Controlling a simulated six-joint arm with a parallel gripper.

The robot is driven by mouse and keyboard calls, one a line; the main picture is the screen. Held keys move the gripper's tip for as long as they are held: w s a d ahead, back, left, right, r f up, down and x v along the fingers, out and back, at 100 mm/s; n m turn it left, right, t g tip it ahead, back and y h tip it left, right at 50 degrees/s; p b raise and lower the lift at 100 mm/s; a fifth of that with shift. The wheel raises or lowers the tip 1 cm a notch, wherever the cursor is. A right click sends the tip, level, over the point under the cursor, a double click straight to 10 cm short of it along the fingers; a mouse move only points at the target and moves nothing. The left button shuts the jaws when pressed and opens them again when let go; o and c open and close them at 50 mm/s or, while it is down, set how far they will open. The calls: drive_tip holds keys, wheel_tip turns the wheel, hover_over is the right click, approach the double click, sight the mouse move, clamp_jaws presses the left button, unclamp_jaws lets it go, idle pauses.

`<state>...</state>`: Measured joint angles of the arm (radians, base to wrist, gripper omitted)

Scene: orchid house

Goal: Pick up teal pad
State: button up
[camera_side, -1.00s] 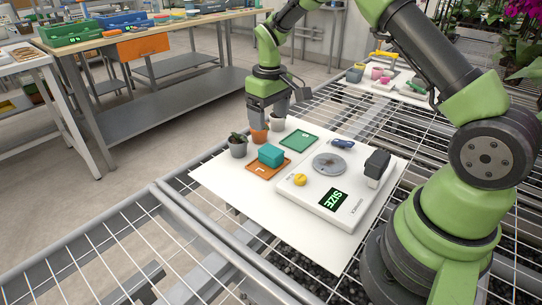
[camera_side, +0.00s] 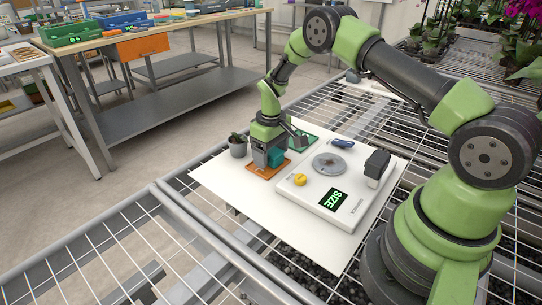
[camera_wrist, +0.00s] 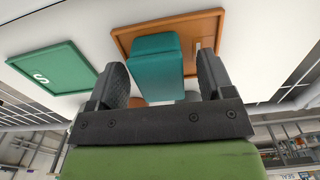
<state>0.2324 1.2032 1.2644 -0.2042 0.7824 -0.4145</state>
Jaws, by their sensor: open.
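The teal pad (camera_side: 276,158) is a block resting on the orange tray (camera_side: 262,174) on the white board. In the wrist view the teal pad (camera_wrist: 157,66) lies between the two fingers of my gripper (camera_wrist: 164,82), over the orange tray (camera_wrist: 204,27). In the side view my gripper (camera_side: 267,160) is down at the orange tray and partly hides the pad. The jaws are open, with a finger on either side of the pad. Whether a finger touches the pad I cannot tell.
A green tray (camera_side: 304,141) lies beside the orange one and shows in the wrist view (camera_wrist: 53,67). A white scale (camera_side: 302,192) with a yellow object (camera_side: 300,180) is to the right.

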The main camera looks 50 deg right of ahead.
sight(271, 150)
drive_tip(key=c, duration=1)
wheel_tip(271, 150, up, 10)
drive_tip(key=shift+r, duration=0.1)
